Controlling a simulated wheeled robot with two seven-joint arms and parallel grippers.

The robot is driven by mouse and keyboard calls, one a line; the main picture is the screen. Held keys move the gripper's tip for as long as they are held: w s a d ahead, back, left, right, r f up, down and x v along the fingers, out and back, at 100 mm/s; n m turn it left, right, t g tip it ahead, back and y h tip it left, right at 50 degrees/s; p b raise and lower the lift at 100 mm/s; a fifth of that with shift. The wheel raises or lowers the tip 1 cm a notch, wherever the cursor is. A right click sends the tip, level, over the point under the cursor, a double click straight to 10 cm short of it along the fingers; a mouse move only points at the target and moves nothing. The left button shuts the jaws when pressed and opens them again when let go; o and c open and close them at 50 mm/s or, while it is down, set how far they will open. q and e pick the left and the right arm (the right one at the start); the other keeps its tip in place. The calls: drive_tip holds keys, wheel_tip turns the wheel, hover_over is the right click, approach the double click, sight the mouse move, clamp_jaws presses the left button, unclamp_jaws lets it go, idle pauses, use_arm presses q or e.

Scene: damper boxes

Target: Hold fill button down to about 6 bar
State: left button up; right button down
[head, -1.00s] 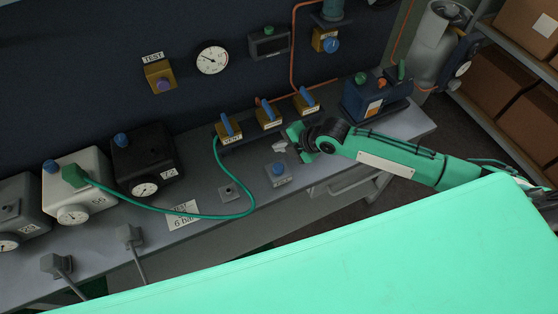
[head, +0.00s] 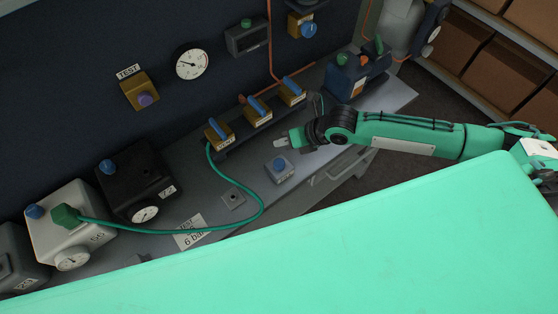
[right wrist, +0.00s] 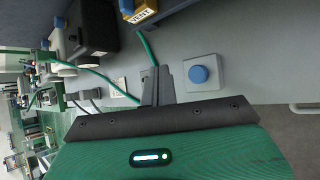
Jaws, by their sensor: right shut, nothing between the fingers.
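A blue round button on a small grey box (head: 280,168) sits on the bench, below the row of yellow valves; its label is too small to read in the head view. The button (right wrist: 199,75) also shows in the right wrist view, to the right of the fingers. My right gripper (head: 281,143) is shut and empty, just above and behind the button box in the picture, apart from it. Its fingers (right wrist: 157,84) show in the wrist view. The round white gauge (head: 193,63) hangs on the dark wall; its exact reading is too small to tell. My left gripper is out of view.
Yellow valves with blue levers (head: 256,109) stand behind my gripper. A green hose (head: 262,208) loops from them to a white box (head: 72,225). A black box (head: 135,180) and a "6 bar" card (head: 190,232) are at left. A blue unit (head: 357,75) stands at right.

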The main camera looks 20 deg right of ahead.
drive_tip(key=b, duration=0.5)
hover_over(283, 164)
wheel_tip(283, 164, down, 8)
drive_tip(key=shift+r, duration=0.2)
drive_tip(key=shift+f+b, duration=0.6)
drive_tip(key=shift+f, duration=0.1)
idle(1.3)
drive_tip(key=shift+f+b, duration=0.3)
drive_tip(key=shift+b, duration=0.1)
